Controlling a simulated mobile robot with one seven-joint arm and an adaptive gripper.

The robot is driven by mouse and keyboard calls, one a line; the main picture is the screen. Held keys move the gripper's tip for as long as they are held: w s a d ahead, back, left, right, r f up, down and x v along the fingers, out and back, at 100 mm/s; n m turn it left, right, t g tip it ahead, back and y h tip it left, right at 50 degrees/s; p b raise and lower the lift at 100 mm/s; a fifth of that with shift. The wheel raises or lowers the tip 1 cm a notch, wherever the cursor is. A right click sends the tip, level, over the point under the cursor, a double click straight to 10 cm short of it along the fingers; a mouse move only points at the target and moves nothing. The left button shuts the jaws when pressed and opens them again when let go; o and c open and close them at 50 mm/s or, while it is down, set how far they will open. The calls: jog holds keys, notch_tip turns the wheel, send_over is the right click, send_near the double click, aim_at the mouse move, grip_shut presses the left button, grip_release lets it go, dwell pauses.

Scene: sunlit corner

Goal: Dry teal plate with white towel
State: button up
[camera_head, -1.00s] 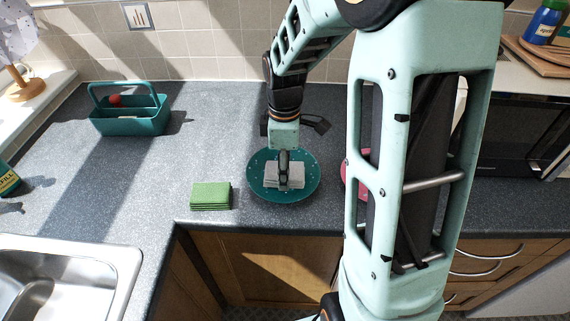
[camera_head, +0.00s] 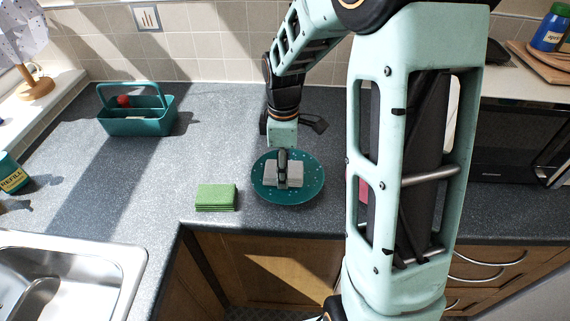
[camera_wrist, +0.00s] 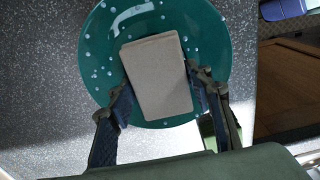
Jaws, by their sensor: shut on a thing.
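The teal plate (camera_head: 312,186) lies on the worktop near its front edge. Drops of water show on the plate in the wrist view (camera_wrist: 98,55). The folded white towel (camera_head: 296,178) looks grey in shade and lies over the middle of the plate; it also shows in the wrist view (camera_wrist: 158,75). My gripper (camera_head: 282,180) points down over the plate and is shut on the towel, with one finger (camera_wrist: 163,88) on each side of it. The plate surface under the towel is hidden.
A folded green cloth (camera_head: 216,197) lies left of the plate. A teal caddy (camera_head: 138,124) with a red item stands at the back left. The steel sink (camera_head: 80,260) is front left. A pink thing (camera_head: 364,188) is mostly hidden behind my arm. Free worktop lies between caddy and plate.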

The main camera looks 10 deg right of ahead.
jog(key=shift+s+a, duration=0.25)
jog(key=shift+s, duration=0.45)
jog(key=shift+w+d+p, duration=0.45)
jog(key=shift+w+d, duration=0.7)
jog(key=shift+d, duration=0.2)
jog(key=shift+s+a, duration=0.3)
jog(key=shift+s, duration=0.45)
jog(key=shift+s+a, duration=0.3)
jog(key=shift+s, duration=0.4)
jog(key=shift+w+a, duration=0.15)
jog(key=shift+w, duration=1.65)
jog(key=shift+r+p, duration=2.5)
jog(key=shift+r, duration=0.6)
jog(key=shift+r+p, duration=1.25)
jog(key=shift+r, duration=0.3)
jog(key=shift+f, duration=0.1)
